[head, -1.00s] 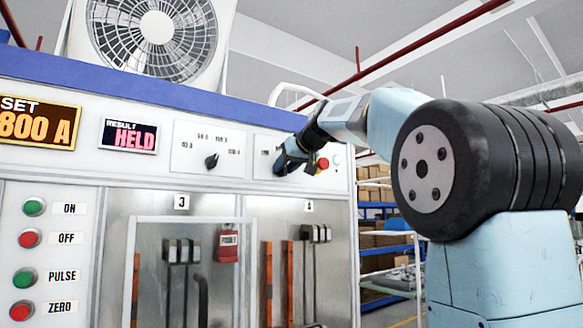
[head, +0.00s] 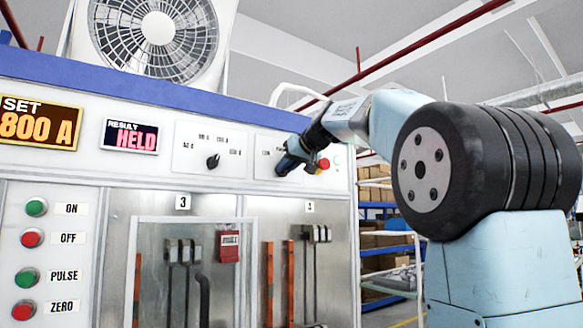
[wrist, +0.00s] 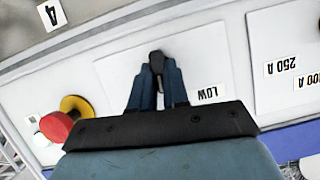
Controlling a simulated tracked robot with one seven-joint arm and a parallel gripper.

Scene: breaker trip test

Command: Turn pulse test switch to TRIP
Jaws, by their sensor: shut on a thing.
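A dark knob (wrist: 156,57) sits on a white plate (wrist: 115,72) of the panel, with a label reading LOW beside it in the wrist view. My gripper (wrist: 157,72) is shut on this knob, its blue fingers on either side. In the head view my gripper (head: 286,164) is at the right-hand switch plate and hides most of the knob. The knob's exact pointing direction is hard to tell, and I cannot read a TRIP label. The result display (head: 130,136) reads HELD.
A red button with a yellow collar (wrist: 60,125) is close beside my gripper. Another selector knob (head: 213,161) is to the left. The set display (head: 38,121) reads 800 A. Green and red buttons, including PULSE (head: 28,277), line the panel's left side.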

